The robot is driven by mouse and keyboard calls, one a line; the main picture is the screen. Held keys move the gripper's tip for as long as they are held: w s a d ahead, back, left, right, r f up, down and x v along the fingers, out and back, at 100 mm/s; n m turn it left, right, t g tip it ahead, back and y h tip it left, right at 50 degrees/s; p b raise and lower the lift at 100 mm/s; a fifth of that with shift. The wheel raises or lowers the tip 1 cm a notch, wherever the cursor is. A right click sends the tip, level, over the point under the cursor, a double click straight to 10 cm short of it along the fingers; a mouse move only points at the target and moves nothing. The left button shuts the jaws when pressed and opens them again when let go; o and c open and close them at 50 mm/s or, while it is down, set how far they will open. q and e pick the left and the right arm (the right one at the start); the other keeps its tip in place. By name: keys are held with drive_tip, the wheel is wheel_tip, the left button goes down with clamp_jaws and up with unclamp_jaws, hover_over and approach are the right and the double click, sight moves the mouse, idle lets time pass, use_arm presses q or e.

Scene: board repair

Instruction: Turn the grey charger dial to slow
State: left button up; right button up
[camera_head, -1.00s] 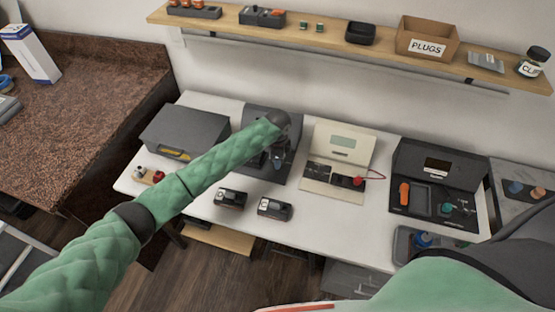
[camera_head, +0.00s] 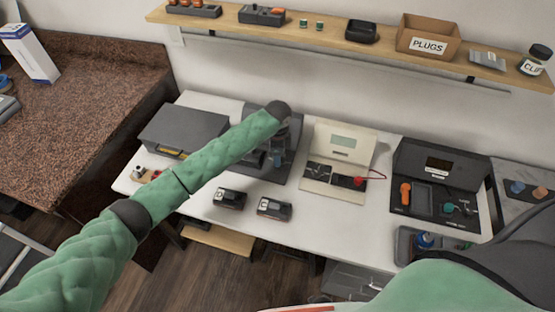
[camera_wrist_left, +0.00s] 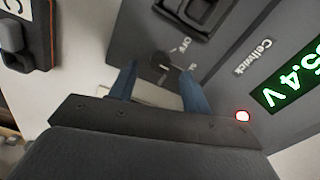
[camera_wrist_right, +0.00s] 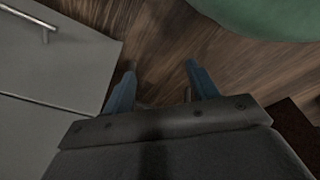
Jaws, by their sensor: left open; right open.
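The grey charger (camera_head: 256,113) stands at the back of the white table, mostly hidden behind my left arm in the head view. In the left wrist view its dark dial (camera_wrist_left: 163,64) sits on the grey panel beside the lettering "OFF" and a partly hidden label starting with "S". Its exact pointer direction is hard to tell. My left gripper (camera_wrist_left: 157,84) is open, its two blue fingers on either side of the dial; whether they touch it is unclear. My right gripper (camera_wrist_right: 160,76) is open and empty above the wooden floor.
A green voltage display (camera_wrist_left: 292,80) and a lit red lamp (camera_wrist_left: 242,116) are on the charger panel. A cream device (camera_head: 338,150) and a black device (camera_head: 440,165) stand to the right. Two batteries (camera_head: 230,199) (camera_head: 274,208) lie in front. A shelf (camera_head: 300,36) runs above.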

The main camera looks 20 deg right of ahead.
use_arm(q)
drive_tip(key=shift+r+b, duration=0.7)
drive_tip(key=shift+r, duration=1.75)
use_arm(e)
drive_tip(key=w+r, duration=0.1)
drive_tip(key=a+r, duration=0.1)
drive_tip(key=r, duration=0.1)
drive_tip(key=shift+w+a, duration=0.2)
drive_tip(key=shift+w, duration=0.2)
drive_tip(key=shift+d, duration=0.1)
